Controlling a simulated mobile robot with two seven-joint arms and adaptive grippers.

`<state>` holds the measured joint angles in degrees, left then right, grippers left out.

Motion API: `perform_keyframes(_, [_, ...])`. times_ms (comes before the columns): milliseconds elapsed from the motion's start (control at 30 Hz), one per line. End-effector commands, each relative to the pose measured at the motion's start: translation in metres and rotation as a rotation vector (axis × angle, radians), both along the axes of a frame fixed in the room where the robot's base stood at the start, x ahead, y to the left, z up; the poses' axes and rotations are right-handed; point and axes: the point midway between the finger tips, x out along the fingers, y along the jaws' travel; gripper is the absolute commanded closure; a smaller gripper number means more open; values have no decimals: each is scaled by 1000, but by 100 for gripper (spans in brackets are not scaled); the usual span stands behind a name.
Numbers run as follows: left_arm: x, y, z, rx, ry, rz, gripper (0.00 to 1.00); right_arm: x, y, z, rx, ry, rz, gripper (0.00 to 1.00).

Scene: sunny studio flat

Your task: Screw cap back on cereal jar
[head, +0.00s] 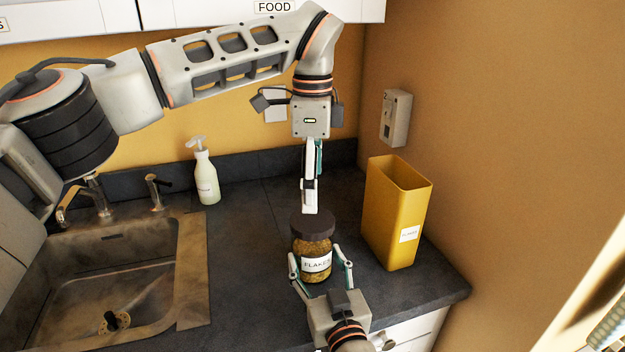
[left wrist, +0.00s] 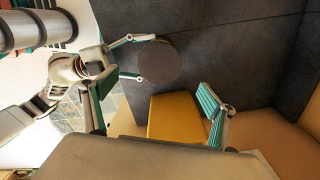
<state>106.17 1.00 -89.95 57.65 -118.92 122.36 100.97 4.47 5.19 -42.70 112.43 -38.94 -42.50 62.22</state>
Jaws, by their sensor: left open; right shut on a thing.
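The cereal jar (head: 316,264), clear with yellow-brown flakes and a "FLAKES" label, stands upright on the counter in the head view. A dark round cap (head: 312,226) sits on its top; I cannot tell whether it is screwed tight. The cap shows from above as a brown disc in the left wrist view (left wrist: 158,63). My right gripper (head: 318,260) is shut on the jar's body from the front, a finger on each side. My left gripper (head: 311,208) points down just above the cap, open and empty, its fingers seen edge-on. The gap between fingertips and cap is hard to judge.
A yellow bin (head: 389,228) stands right of the jar, close to the wall. A white soap bottle (head: 206,180) stands at the back left beside the sink (head: 190,270). The dark counter (head: 245,260) between sink and jar is clear.

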Motion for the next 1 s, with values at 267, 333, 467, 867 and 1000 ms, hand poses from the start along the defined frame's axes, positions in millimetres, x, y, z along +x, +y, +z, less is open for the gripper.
perform_keyframes(267, [-1,0,-40,-1,5,-2,14,0,0,0,1,-1,0,100])
perform_keyframes(333, [-1,0,-50,-1,4,0,14,0,0,0,1,-1,0,100])
perform_keyframes(467, [-1,0,-64,-1,3,-2,14,0,0,0,1,-1,0,100])
perform_keyframes(867, [0,0,-75,0,0,0,14,0,0,0,0,-1,0,100])
perform_keyframes(1000, [0,0,-75,0,0,0,33,0,0,0,0,-1,0,100])
